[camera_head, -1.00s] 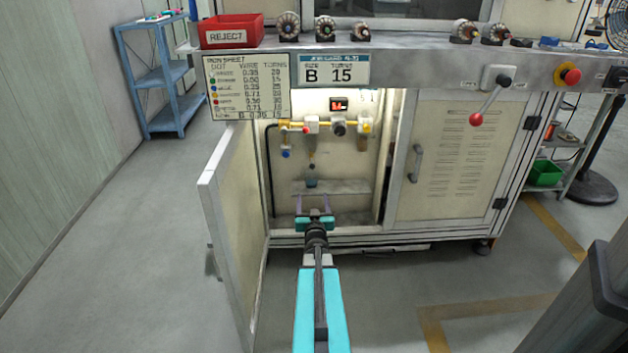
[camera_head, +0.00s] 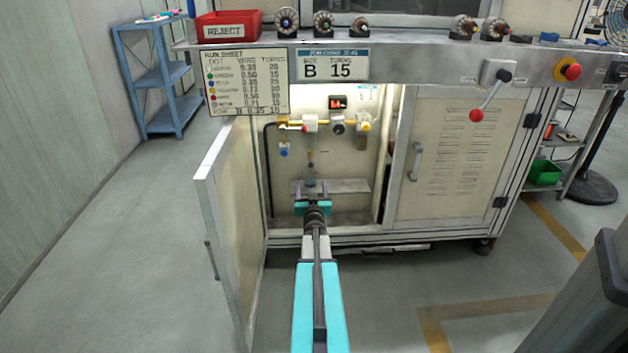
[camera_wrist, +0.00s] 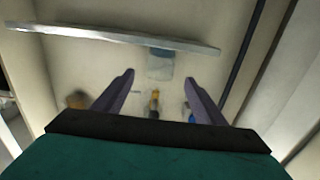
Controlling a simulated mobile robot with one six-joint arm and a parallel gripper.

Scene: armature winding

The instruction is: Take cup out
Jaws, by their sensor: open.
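A small bluish, see-through cup (camera_head: 310,177) stands on the narrow grey shelf (camera_head: 350,185) inside the open cabinet. In the wrist view, which looks upside down, the cup (camera_wrist: 160,64) sits against the shelf (camera_wrist: 105,36). My gripper (camera_head: 311,191) is open and empty, with its fingers pointing into the cabinet at about shelf height. In the wrist view my gripper (camera_wrist: 159,78) has its two purple fingers apart, and the cup appears between and just beyond their tips. The remaining distance in depth is hard to judge. My gripper partly covers the shelf's front in the head view.
The cabinet door (camera_head: 225,220) stands open on the left, close to my arm. Yellow piping with valves (camera_head: 338,125) runs above the shelf. The closed right door (camera_head: 460,160) bounds the opening. The cabinet floor (camera_head: 350,219) below the shelf is clear.

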